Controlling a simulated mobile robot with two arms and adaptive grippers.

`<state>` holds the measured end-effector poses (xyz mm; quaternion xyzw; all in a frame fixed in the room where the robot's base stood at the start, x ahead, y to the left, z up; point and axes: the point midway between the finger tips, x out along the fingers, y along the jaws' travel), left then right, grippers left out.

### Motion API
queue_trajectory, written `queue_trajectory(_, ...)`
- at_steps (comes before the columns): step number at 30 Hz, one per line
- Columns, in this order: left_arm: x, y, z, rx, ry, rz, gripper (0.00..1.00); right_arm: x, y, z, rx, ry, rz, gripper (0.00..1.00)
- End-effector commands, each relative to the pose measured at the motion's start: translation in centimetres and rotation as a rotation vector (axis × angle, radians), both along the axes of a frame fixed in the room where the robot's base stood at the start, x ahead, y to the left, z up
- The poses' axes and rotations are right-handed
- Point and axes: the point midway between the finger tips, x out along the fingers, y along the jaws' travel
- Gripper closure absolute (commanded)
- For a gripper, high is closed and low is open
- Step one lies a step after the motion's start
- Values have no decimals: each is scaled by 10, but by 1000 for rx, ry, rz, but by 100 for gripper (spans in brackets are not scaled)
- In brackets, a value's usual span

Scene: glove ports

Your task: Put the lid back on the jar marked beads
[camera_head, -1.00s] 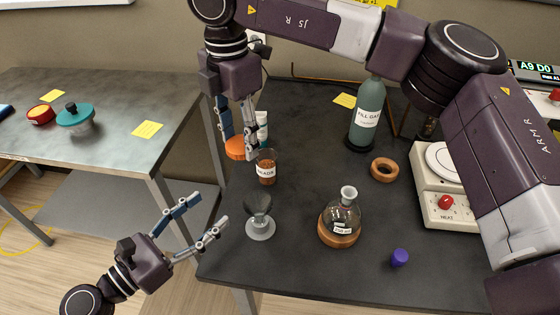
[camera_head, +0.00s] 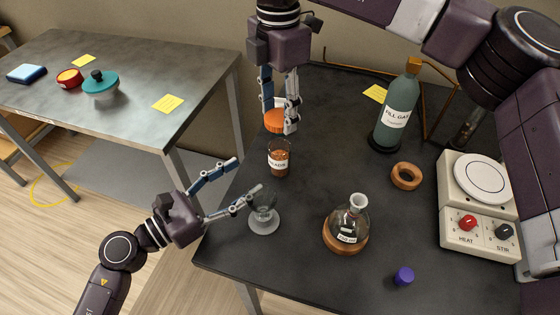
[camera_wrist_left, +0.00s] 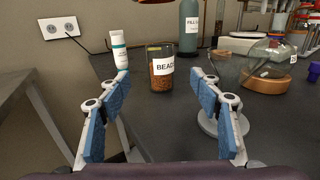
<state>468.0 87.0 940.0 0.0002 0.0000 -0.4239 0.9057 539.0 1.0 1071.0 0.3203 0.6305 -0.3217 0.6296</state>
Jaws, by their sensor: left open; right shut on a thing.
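The jar marked beads (camera_head: 279,160) stands upright on the dark table, with brown-orange beads inside and no lid on its top. It also shows in the left wrist view (camera_wrist_left: 162,70). My right gripper (camera_head: 281,122) points down and is shut on an orange lid (camera_head: 276,121). In the head view the lid appears just above the jar and apart from it; its exact height is unclear. My left gripper (camera_head: 247,178) is open and empty, at the table's left edge. In the left wrist view the jar stands beyond and between its open fingers (camera_wrist_left: 163,110).
A clear glass on a grey round base (camera_head: 264,222) stands close to my left fingers. A round flask (camera_head: 346,228), orange ring (camera_head: 406,176), purple stopper (camera_head: 404,276), green bottle (camera_head: 397,108) and hotplate (camera_head: 480,205) stand farther right. A white bottle (camera_wrist_left: 119,50) stands beside the jar.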

Motion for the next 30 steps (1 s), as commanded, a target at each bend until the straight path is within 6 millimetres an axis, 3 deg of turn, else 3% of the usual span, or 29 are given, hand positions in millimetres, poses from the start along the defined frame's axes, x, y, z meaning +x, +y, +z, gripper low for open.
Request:
queue_trajectory(15,58,-70,1,-4,0,0,42,0,0,0,0,0,0,67)
queue_trajectory(21,69,-84,0,-2,1,0,42,0,0,0,0,0,0,67)
queue_trajectory(30,72,-86,0,-1,1,0,42,0,0,0,0,0,0,67)
